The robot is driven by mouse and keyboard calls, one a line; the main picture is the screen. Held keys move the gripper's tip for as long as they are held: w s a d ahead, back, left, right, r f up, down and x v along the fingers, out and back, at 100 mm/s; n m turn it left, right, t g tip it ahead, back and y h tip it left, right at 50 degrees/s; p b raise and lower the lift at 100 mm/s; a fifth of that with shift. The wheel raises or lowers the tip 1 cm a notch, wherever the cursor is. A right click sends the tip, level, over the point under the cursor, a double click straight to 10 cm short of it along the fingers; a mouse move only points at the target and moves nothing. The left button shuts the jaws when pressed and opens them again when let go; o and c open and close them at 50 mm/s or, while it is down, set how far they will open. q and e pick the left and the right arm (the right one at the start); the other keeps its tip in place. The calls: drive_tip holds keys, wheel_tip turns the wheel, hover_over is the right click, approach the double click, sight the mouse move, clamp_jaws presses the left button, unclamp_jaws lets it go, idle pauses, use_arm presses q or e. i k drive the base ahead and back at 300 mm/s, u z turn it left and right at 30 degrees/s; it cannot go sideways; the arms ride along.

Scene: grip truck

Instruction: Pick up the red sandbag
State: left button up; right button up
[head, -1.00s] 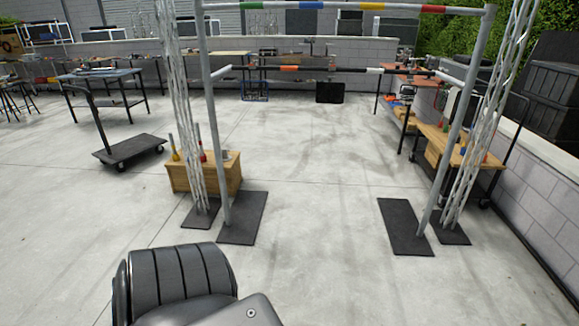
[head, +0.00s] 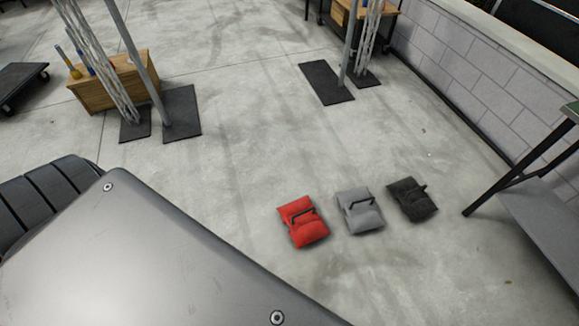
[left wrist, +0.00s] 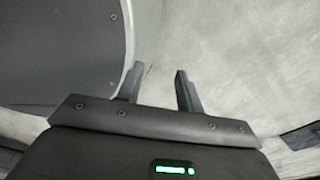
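The red sandbag (head: 303,222) lies on the concrete floor right of centre in the head view, with a dark handle strap across its top. A grey sandbag (head: 360,211) lies just to its right, and a black one (head: 411,199) beyond that. In the left wrist view my left gripper (left wrist: 157,82) has its two fingers apart with nothing between them. No sandbag shows in that view. My right gripper is in neither view.
A metal-legged table (head: 545,205) stands at the right edge. Poles on black base plates (head: 326,82) stand farther back, with a wooden box (head: 112,82) at the left. A block wall (head: 470,70) runs along the right. Floor around the sandbags is clear.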

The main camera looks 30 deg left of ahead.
sight(305, 223)
drive_tip(key=k, duration=0.3)
drive_tip(key=z, duration=0.05)
drive_tip(key=i, duration=0.95)
drive_tip(key=z, duration=0.1)
